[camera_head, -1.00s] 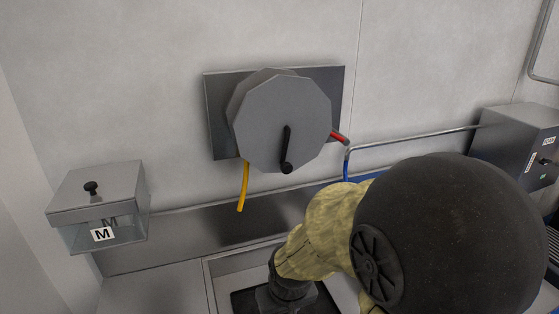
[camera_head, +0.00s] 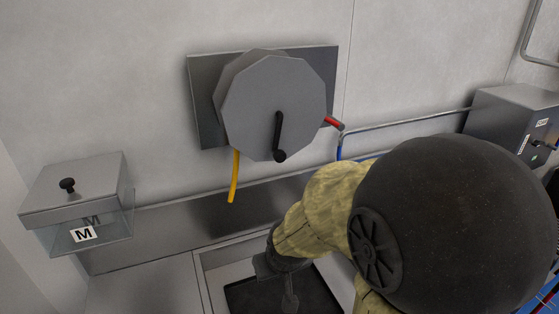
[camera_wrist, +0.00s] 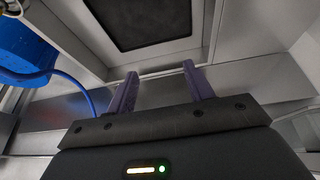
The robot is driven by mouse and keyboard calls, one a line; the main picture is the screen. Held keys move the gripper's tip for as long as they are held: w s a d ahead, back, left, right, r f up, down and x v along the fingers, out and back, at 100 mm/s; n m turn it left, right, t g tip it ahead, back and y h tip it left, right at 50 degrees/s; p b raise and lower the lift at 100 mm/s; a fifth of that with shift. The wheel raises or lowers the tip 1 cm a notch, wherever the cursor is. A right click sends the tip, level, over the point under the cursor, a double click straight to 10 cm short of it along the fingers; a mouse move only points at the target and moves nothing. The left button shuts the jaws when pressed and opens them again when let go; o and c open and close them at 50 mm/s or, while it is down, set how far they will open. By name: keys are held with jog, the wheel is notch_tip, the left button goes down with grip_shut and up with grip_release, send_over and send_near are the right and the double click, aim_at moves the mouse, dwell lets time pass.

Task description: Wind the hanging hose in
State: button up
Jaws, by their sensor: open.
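The hose reel (camera_head: 273,112) is a grey many-sided drum on a dark plate on the wall in the head view. Its black crank (camera_head: 279,135) points down from the middle of the face, with a round knob at the lower end. The yellow hose (camera_head: 235,177) hangs a short way from the lower left of the drum. My gripper (camera_wrist: 158,88) is open and empty in the wrist view, its two fingers apart. It is below the reel and touches neither crank nor hose. In the head view my arm covers the lower right.
A lidded clear box marked M (camera_head: 83,215) stands at the left. A red-ended pipe (camera_head: 333,123) and a metal rail (camera_head: 410,120) run right of the reel to a grey box (camera_head: 512,121). A recessed dark panel (camera_head: 250,298) lies below. The wrist view shows a blue hose (camera_wrist: 75,77).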

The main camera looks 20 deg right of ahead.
jog(key=w+d+r+t+h+b, duration=0.1)
jog(key=w+d+r+t+b, duration=0.35)
jog(key=w+d+t, duration=0.2)
jog(key=s+d+r+t+y+b, duration=0.1)
jog(key=s+d+r+t+b, duration=0.1)
jog(key=r+t, duration=0.4)
notch_tip(320, 180, up, 5)
jog(key=shift+d+f+t+y+b, duration=0.2)
jog(key=shift+d+t+y+b, duration=0.15)
jog(key=shift+d+b, duration=0.25)
jog(key=shift+w+a, duration=0.1)
jog(key=shift+w, duration=0.05)
jog(key=p, duration=0.5)
send_near(281, 159)
jog(key=w+p, duration=0.3)
jog(key=w, duration=0.8)
jog(key=shift+a+p, duration=0.1)
jog(key=shift+p, duration=0.3)
